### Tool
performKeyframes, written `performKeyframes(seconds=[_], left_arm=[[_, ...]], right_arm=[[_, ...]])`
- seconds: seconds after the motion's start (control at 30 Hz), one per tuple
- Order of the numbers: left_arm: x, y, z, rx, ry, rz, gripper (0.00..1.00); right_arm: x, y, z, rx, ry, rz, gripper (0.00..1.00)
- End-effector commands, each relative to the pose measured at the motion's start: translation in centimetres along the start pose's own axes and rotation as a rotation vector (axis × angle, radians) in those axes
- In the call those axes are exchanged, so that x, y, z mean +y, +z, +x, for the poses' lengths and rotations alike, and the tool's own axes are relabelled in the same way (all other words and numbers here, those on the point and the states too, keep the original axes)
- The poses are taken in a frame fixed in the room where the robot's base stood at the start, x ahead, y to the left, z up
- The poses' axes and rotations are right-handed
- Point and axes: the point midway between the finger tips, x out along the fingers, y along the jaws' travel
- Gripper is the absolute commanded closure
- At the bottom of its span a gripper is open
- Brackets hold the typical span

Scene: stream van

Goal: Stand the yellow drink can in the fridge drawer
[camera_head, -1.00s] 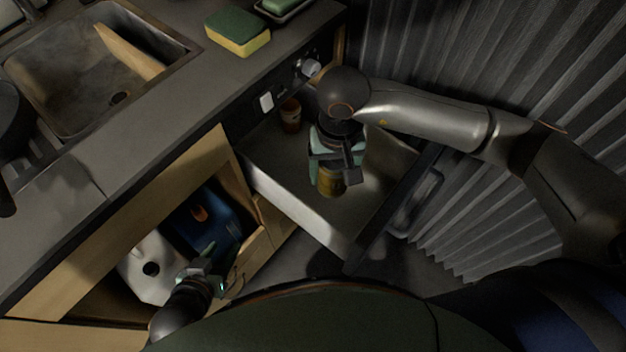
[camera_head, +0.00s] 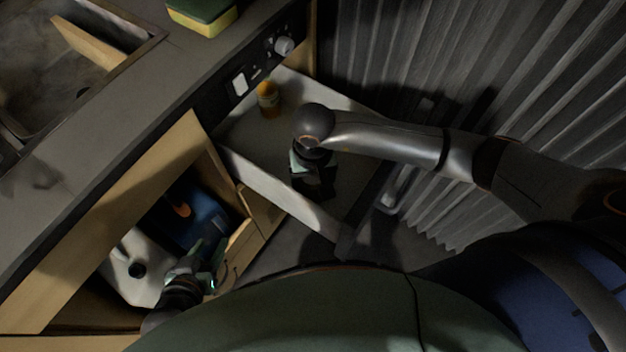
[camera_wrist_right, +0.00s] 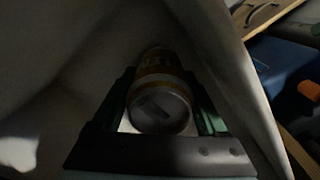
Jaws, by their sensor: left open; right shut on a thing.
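The yellow drink can (camera_wrist_right: 158,75) shows in the right wrist view between the fingers of my right gripper, its grey end facing the camera. My right gripper (camera_head: 312,182) is shut on it and points down inside the open fridge drawer (camera_head: 268,188). In the head view the gripper and its shadow hide the can. I cannot tell whether the can touches the drawer floor. My left gripper (camera_head: 208,268) is open and empty, low by the open cabinet.
A small orange bottle (camera_head: 268,100) stands at the drawer's back end. A blue box (camera_head: 192,215) and a white container (camera_head: 122,268) are in the cabinet at left. The counter (camera_head: 110,130) runs above. A corrugated wall (camera_head: 490,90) is at the right.

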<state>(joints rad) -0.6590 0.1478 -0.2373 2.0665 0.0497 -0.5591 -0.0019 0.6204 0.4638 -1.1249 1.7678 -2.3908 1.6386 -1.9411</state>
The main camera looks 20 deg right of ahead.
Motion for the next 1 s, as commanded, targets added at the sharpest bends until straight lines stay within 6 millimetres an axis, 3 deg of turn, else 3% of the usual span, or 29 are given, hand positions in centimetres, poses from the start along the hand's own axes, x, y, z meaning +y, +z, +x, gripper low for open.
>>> performKeyframes(seconds=[0.23,0.27,0.47,0.83,1.0], left_arm=[[-0.1,0.5,0.3,-0.002,-0.001,0.0,0.5],[-0.1,0.5,0.2,-0.003,-0.001,0.0,0.5],[-0.1,0.3,0.1,-0.003,-0.002,0.0,0.5],[-0.1,-0.1,-0.3,-0.001,-0.002,0.0,0.5],[0.0,-0.5,-0.5,0.001,-0.001,0.0,0.5]], right_arm=[[-0.1,-0.1,0.3,0.003,-0.002,-0.001,1.0],[0.0,-0.1,0.3,0.002,-0.001,-0.001,0.23],[0.0,0.0,0.2,0.001,-0.001,0.0,0.0],[0.0,0.0,-0.6,0.001,-0.001,-0.001,0.0],[-0.1,-0.2,-3.8,0.006,-0.003,-0.003,0.0]])
